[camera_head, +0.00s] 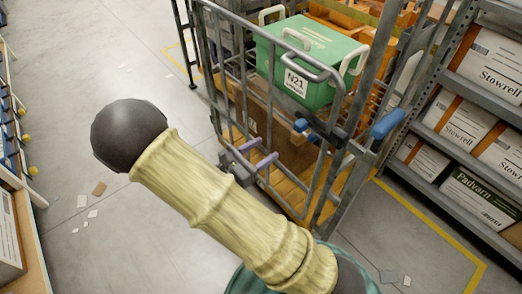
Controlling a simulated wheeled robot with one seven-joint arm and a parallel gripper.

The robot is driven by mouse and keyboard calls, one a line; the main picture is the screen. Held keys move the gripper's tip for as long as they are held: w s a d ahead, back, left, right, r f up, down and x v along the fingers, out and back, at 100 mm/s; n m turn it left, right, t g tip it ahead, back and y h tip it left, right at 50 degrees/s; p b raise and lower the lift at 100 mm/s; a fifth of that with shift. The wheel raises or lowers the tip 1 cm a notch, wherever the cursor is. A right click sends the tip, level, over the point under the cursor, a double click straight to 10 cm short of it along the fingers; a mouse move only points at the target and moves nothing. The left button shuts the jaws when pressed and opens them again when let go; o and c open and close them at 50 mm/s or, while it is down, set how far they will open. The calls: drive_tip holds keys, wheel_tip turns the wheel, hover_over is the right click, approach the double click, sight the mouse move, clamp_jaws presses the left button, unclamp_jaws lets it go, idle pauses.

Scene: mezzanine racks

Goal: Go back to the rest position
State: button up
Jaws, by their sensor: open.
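My gripper (267,149) shows small beyond my pale, ribbed arm link, with two purple fingers spread apart and nothing seen between them. It is in front of the lower bars of a grey roll cage (222,62); I cannot tell whether it touches them. A green crate (307,40) with white handles and an "N21" label sits in the upper part of the cage, above and to the right of my gripper. My arm link with its dark round end crosses the middle of the view and hides part of the floor and cage.
Racks with Stowrell boxes (493,62) and a Padvarn box (478,202) stand on the right. Shelving edges the left side. Grey floor (75,115) on the left is mostly open, with scattered paper scraps (99,188).

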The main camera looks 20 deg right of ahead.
idle(0.3)
drive_tip(key=s+d+f+m+g+y, duration=0.25)
drive_tip(key=s+m+g+y, duration=0.8)
drive_tip(key=m, duration=0.55)
wheel_tip(320, 180, up, 21)
drive_tip(key=w+m+t+y+p, duration=0.1)
drive_tip(key=m+t+y+p, duration=0.4)
drive_tip(key=p, duration=1)
drive_tip(key=shift+w+a+m+t+y+p, duration=0.25)
drive_tip(key=shift+w+m+t+y+p, duration=0.15)
drive_tip(key=shift+m, duration=0.6)
